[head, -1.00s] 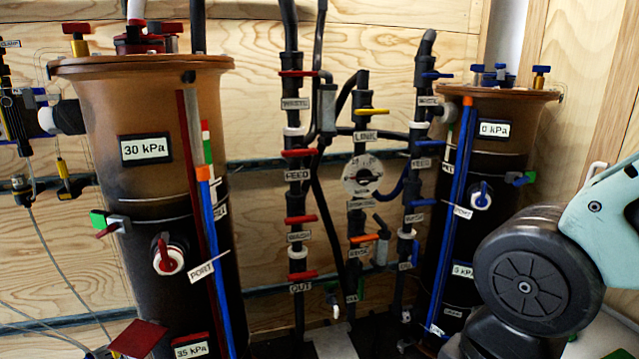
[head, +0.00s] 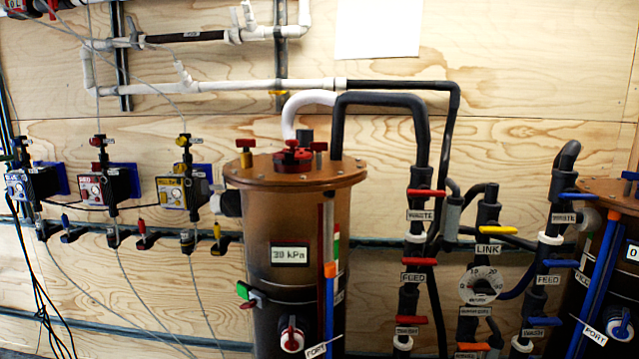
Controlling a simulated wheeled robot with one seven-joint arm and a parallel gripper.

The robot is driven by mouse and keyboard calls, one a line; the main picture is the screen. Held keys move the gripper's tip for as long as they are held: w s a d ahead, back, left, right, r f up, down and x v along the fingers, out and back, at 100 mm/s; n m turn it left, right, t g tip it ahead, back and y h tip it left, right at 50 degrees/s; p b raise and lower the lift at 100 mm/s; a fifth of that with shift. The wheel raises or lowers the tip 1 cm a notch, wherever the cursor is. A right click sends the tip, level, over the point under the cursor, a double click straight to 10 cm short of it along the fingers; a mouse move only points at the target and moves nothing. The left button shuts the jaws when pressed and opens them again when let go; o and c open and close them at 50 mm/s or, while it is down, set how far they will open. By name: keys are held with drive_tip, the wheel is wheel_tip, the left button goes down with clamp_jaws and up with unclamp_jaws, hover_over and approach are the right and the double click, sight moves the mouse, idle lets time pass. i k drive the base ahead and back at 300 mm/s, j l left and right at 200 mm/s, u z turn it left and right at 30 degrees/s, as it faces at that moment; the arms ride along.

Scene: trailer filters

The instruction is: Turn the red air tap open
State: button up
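On the left of the head view, several small taps sit on a dark horizontal pipe along the wall. One has a red handle (head: 143,238), between a blue-handled tap (head: 68,229) and a yellow-handled tap (head: 218,241). A regulator with a red face (head: 92,191) hangs above, with a red knob on top. No readable label shows which is the red air tap, and the tap's open or shut state is too small to tell. My gripper is not in view.
A brown vessel (head: 300,215) with a 30 kPa label stands in the middle. Labelled pipes with red-handled valves (head: 427,193) are right of it, then a second vessel (head: 612,196) at the right edge. Thin tubes and black cables hang at the left.

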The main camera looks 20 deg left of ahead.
sight(246, 144)
drive_tip(key=u, duration=1.25)
